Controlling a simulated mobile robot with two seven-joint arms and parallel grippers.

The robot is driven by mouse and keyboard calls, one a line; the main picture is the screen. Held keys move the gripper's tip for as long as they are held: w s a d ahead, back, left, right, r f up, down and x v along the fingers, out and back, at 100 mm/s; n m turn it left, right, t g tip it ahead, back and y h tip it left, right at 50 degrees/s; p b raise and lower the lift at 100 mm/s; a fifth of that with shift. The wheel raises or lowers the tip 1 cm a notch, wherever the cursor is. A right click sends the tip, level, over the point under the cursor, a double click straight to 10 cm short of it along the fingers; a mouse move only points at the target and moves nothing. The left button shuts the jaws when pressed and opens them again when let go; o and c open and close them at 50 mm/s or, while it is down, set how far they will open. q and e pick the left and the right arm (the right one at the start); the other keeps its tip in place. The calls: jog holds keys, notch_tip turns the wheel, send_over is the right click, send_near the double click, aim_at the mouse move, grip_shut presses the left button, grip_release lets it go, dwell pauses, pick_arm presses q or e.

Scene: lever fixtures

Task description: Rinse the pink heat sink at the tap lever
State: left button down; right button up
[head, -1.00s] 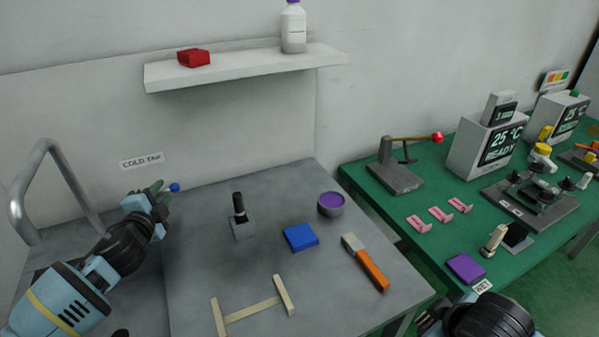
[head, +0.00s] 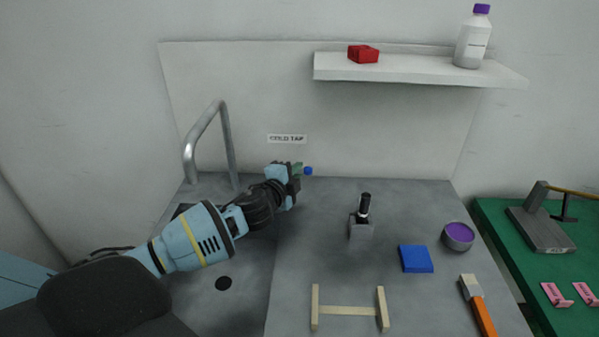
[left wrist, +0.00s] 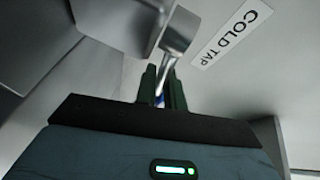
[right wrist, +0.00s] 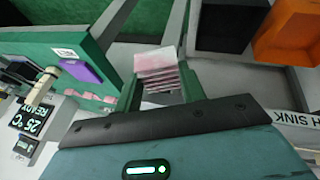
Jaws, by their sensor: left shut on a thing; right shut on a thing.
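My left gripper (head: 297,172) is shut on the tap lever at the back of the sink, under the COLD TAP label (head: 287,139). The lever's blue ball end (head: 308,171) shows just past the fingers. In the left wrist view the metal lever (left wrist: 177,38) runs down between my left fingers (left wrist: 160,88). The silver arched spout (head: 205,135) stands left of the lever; I see no water. In the right wrist view my right gripper (right wrist: 162,98) is shut on the pink finned heat sink (right wrist: 157,68). The right gripper is out of the head view.
The grey counter holds a black-handled fixture (head: 362,222), blue block (head: 415,259), purple-topped bowl (head: 458,236), orange-handled brush (head: 478,305) and wooden rack (head: 348,310). A shelf (head: 420,70) hangs above. In the right wrist view, an orange bin (right wrist: 288,35) and black bin (right wrist: 228,25) show.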

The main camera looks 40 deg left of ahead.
jog(key=shift+r, duration=0.1)
pick_arm(q)
jog(key=shift+s+r+m+h+p, duration=0.1)
jog(key=shift+s+m+h+p, duration=0.2)
jog(key=shift+m+h, duration=0.3)
pick_arm(e)
jog(key=shift+w+r, duration=0.1)
jog(key=shift+r, duration=0.55)
pick_arm(q)
jog(key=shift+s+d+m+h+p, duration=0.2)
jog(key=shift+m+h, duration=0.15)
jog(key=shift+h, duration=0.3)
jog(key=shift+s+d+m+h+p, duration=0.1)
jog(key=shift+s+m+h+p, duration=0.2)
jog(key=shift+h, duration=0.35)
pick_arm(e)
jog(key=shift+w+r, duration=0.15)
jog(key=shift+r, duration=0.6)
pick_arm(q)
jog(key=shift+w, duration=0.15)
jog(key=c, duration=1.5)
grip_release()
jog(key=s+a+r, duration=0.1)
jog(key=s, duration=1)
jog(key=shift+s+r, duration=0.15)
jog(key=shift+s, duration=0.25)
pick_arm(e)
jog(key=shift+f, duration=0.25)
pick_arm(q)
jog(key=shift+a, duration=0.1)
